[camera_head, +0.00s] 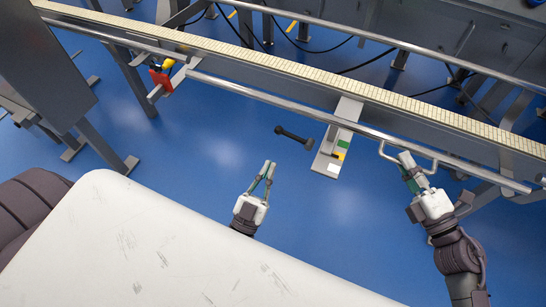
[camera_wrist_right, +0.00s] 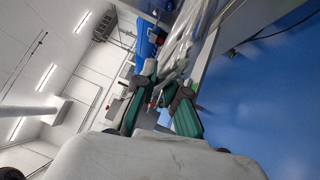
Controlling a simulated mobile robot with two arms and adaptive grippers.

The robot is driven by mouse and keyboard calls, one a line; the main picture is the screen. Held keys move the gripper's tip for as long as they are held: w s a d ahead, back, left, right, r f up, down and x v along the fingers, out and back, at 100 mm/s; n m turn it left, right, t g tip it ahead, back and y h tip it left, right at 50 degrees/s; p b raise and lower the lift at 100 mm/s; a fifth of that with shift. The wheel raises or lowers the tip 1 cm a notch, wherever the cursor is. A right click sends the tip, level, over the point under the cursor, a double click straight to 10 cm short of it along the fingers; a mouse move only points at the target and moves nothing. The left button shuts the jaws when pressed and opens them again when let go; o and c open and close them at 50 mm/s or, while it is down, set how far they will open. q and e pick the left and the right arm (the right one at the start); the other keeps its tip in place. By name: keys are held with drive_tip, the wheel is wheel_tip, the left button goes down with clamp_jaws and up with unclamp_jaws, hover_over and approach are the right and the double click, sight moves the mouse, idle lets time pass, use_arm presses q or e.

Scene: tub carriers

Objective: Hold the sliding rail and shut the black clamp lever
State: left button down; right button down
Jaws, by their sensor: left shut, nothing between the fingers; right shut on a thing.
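The sliding rail (camera_head: 290,106) is a long silver tube running along the front of the machine, with a bent handle (camera_head: 430,157) near its right end. My right gripper (camera_head: 408,163) is shut on the rail at this handle. In the right wrist view its green-padded fingers (camera_wrist_right: 158,92) sit at a silver bar, but the contact is unclear. The black clamp lever (camera_head: 293,134) sticks out to the left of a grey bracket below the rail. My left gripper (camera_head: 269,168) is shut and empty, below and left of the lever, apart from it.
The grey bracket (camera_head: 336,139) carries green, yellow and white labels. A red and yellow part (camera_head: 161,78) sits at the rail's left end. A scratched white surface (camera_head: 150,240) fills the lower left. Blue floor lies open between it and the machine.

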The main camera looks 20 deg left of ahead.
drive_tip(key=shift+f, duration=0.15)
drive_tip(key=c, duration=1.2)
unclamp_jaws()
drive_tip(key=shift+o, duration=0.2)
drive_tip(key=v, duration=1.2)
